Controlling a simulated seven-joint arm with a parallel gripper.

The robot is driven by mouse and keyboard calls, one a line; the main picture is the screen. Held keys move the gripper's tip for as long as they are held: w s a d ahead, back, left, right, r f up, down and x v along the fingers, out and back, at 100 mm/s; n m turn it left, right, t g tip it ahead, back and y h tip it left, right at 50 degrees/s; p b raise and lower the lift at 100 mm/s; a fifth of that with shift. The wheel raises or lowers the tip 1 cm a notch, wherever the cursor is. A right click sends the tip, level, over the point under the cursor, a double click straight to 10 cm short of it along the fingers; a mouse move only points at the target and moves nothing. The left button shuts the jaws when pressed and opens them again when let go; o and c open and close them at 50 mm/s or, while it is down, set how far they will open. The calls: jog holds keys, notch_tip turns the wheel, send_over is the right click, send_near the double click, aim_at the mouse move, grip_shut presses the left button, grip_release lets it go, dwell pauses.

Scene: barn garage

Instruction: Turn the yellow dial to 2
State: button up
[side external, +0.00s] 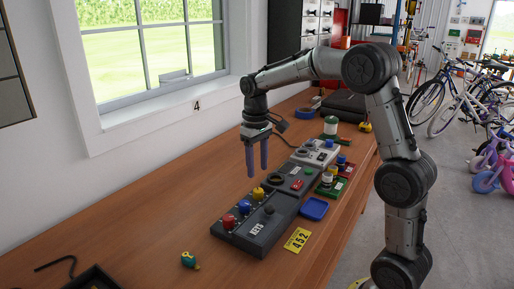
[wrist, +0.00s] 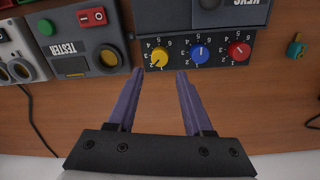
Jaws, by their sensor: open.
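The yellow dial (wrist: 159,57) is on a black panel with white numbers around it, upside down in the wrist view. In the side view the yellow dial (side external: 258,193) is at the far end of a row of three dials. I cannot tell for sure which number it points to. My gripper (wrist: 155,73) is open and empty, with two purple fingers apart. In the wrist view the dial appears just beyond and between the fingertips. In the side view my gripper (side external: 258,174) points down above the panel, clear of the dial.
A blue dial (wrist: 201,53) and a red dial (wrist: 238,50) sit beside the yellow one. The grey tester box (wrist: 75,45) adjoins the panel. A blue tray (side external: 314,208) and yellow plate (side external: 297,240) lie nearby. The wooden bench (side external: 150,225) is bare towards the wall.

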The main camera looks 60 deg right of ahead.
notch_tip(320, 180, up, 6)
jog(key=shift+a, duration=0.15)
dwell(0.3)
jog(key=s+a+r+n+t, duration=0.1)
jog(key=s+a+r+t, duration=0.1)
jog(key=s+a+r, duration=0.3)
jog(key=s+a+r+n+t, duration=0.15)
jog(key=s+a, duration=0.25)
jog(key=s, duration=0.4)
jog(key=s+a+f+t, duration=0.2)
jog(key=s+f, duration=0.7)
jog(key=s, duration=0.1)
jog(key=shift+s+a+f, duration=0.15)
jog(key=shift+s+a, duration=0.1)
jog(key=shift+a, duration=0.15)
